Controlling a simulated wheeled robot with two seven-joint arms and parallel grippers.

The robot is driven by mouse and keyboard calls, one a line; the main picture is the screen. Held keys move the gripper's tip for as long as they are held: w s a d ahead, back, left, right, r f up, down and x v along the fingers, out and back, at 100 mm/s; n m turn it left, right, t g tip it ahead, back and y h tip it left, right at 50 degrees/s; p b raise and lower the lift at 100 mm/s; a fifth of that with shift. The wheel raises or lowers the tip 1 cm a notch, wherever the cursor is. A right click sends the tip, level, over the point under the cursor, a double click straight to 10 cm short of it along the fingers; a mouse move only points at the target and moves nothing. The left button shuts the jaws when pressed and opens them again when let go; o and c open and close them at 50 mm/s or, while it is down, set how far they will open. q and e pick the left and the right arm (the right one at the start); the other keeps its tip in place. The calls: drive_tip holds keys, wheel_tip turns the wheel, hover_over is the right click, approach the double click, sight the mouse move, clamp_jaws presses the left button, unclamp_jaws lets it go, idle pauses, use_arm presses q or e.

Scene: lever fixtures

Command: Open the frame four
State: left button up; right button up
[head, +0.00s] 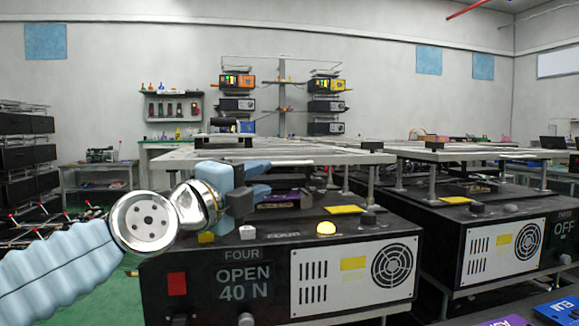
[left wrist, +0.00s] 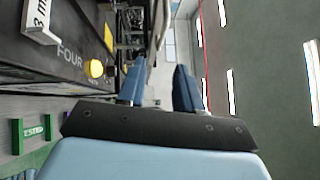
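Frame four is a black box (head: 225,278) at front centre in the head view, labelled FOUR and OPEN 40 N, with a white vented panel (head: 352,277) on its front. My left gripper (head: 268,178) is over the box top, fingers pointing right. In the left wrist view its two blue fingers (left wrist: 160,90) are apart with nothing between them. My right gripper is not in view.
A pale bracket marked 3 mm (left wrist: 38,22) is at the left wrist view's upper left. Purple and blue plates (head: 560,310) lie lower right.

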sight(292, 164)
use_arm(q)
drive_tip(key=p+x, duration=0.3)
drive_tip(key=x, duration=0.6)
drive_tip(key=shift+s+r+p, duration=0.1)
drive_tip(key=shift+r+p, duration=0.1)
drive_tip(key=shift+p, duration=0.1)
drive_tip(key=shift+w+d, duration=0.25)
drive_tip(key=shift+w, duration=0.3)
clamp_jaws()
